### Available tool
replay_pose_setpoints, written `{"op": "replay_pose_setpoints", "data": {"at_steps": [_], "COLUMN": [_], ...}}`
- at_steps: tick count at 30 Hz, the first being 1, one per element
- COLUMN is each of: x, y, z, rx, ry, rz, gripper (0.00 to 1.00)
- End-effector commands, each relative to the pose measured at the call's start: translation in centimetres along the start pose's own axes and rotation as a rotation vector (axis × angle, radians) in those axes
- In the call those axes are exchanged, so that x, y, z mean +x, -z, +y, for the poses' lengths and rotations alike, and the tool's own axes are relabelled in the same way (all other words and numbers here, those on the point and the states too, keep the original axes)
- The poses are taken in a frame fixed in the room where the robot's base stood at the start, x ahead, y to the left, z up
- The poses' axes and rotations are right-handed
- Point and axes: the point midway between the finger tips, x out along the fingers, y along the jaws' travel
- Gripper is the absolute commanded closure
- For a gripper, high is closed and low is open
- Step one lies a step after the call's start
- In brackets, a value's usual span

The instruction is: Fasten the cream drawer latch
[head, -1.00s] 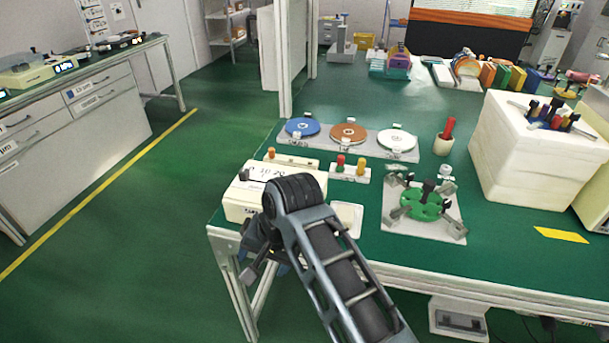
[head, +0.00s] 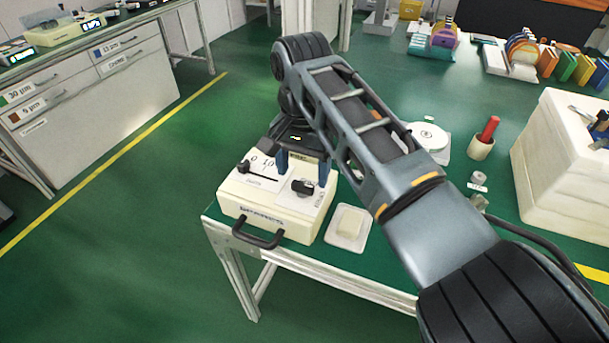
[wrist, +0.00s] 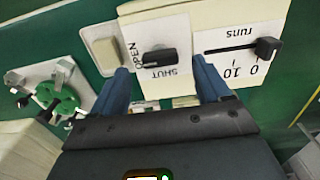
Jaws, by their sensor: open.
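The cream box (head: 240,200) stands at the near left corner of the green bench, with a dark handle (head: 258,240) on its front. The latch, a black knob (head: 302,187), sits on a pale plate on its top. The knob also shows in the wrist view (wrist: 160,57), its bar lying across the picture, with OPEN lettered at its left and SHUT below, upside down. My gripper (head: 303,168) is above the box, pointing down. Its two blue fingers (wrist: 162,88) are apart and empty, one each side of the knob in the picture. I cannot tell contact.
A black slider (head: 244,168) on a runs scale is beside the latch. A white tray (head: 347,228) with a pale block lies right of the box. A red-topped cup (head: 482,140) and a large white block (head: 560,150) stand farther right. Green clamp fixture (wrist: 58,98) shows in the wrist view.

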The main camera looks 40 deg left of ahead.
Motion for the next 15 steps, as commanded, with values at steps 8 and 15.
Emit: {"op": "replay_pose_setpoints", "data": {"at_steps": [8,15], "x": [2.8,3.1], "y": [0.0,0.0], "z": [0.0,0.0], "rx": [0.000,0.000], "ry": [0.001,0.001], "rz": [0.002,0.001], "gripper": [0.23,0.23]}}
